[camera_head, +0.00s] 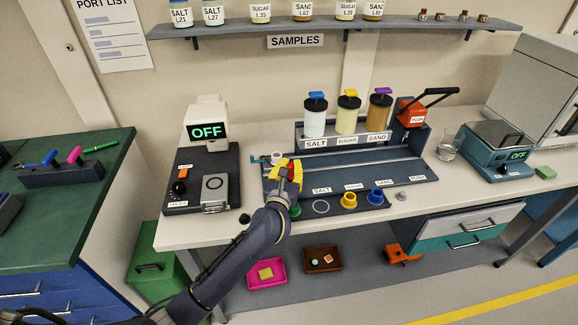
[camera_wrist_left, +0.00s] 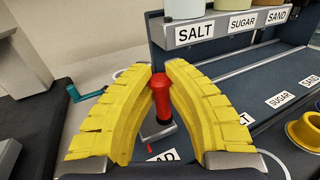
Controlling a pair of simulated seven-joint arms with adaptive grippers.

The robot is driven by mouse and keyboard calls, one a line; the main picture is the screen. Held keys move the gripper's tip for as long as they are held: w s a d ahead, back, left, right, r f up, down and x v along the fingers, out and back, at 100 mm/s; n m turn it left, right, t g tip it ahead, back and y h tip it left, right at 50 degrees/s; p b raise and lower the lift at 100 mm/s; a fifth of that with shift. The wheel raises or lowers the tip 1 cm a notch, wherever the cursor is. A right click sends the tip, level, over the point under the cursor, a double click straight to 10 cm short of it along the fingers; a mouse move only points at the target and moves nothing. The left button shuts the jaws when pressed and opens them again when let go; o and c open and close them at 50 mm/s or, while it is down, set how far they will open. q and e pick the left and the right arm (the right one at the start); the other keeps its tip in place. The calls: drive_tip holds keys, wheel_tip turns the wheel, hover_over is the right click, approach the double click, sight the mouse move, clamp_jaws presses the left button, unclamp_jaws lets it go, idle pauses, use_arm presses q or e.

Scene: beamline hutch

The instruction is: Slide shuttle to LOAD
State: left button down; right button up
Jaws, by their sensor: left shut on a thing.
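My left gripper (camera_head: 290,172) has its yellow fingers at the left end of the dark rail station (camera_head: 405,172) on the bench. In the left wrist view the fingers (camera_wrist_left: 158,95) close around a red upright knob (camera_wrist_left: 161,92) of the shuttle. The knob stands on a small grey base (camera_wrist_left: 157,130), partly hidden by the fingers. Below it a white label (camera_wrist_left: 163,157) shows only the letters "AD". The station's SALT, SUGAR and SAND labels lie to the right along the rail. My right gripper is not in view.
Salt, sugar and sand dispensers (camera_head: 346,115) stand behind the rail, with an orange lever press (camera_head: 411,112) at its right end. A device reading OFF (camera_head: 207,132) stands left. Blue (camera_head: 375,197) and yellow (camera_head: 348,199) cups sit at the front. A teal crank (camera_wrist_left: 85,94) sticks out left.

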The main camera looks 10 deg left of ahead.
use_arm(q)
drive_tip(key=shift+s+a+f, duration=0.1)
drive_tip(key=shift+a+f, duration=0.1)
drive_tip(key=shift+f, duration=0.35)
drive_tip(key=c, duration=1.5)
unclamp_jaws()
drive_tip(key=shift+a, duration=0.1)
drive_tip(key=shift+o, duration=0.7)
drive_tip(key=shift+r, duration=0.25)
drive_tip(key=s, duration=1.1)
drive_tip(key=shift+s, duration=0.5)
